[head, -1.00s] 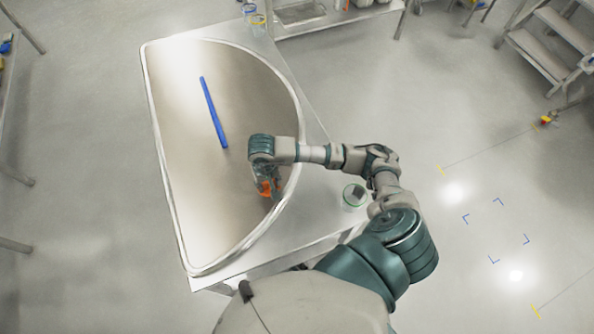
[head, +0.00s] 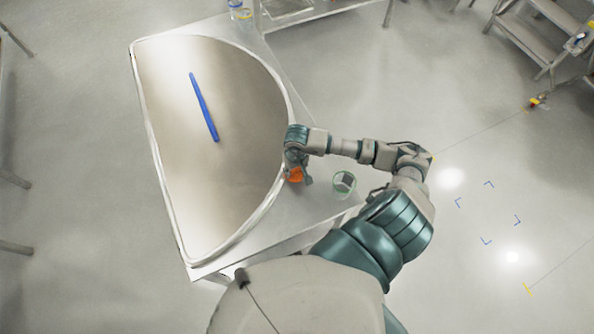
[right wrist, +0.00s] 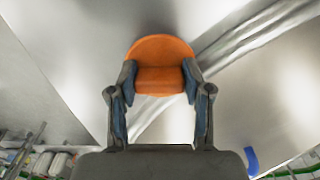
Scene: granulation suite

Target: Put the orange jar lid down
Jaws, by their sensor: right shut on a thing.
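The orange jar lid (head: 295,175) is in my right gripper (head: 298,178), near the right rim of the half-round metal tray (head: 240,130). In the right wrist view the orange lid (right wrist: 160,65) sits between the two fingers, which press on its sides. My right gripper (right wrist: 160,85) is shut on it. The tray's rim shows behind the lid in that view. I cannot tell how high the lid is above the table. My left gripper is not in view.
A clear jar with a green rim and dark contents (head: 344,184) stands right of the gripper on the metal table (head: 318,200). A blue stick (head: 204,107) lies in the tray. Other clear jars (head: 238,11) stand at the table's far end. Bare table lies between tray and jar.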

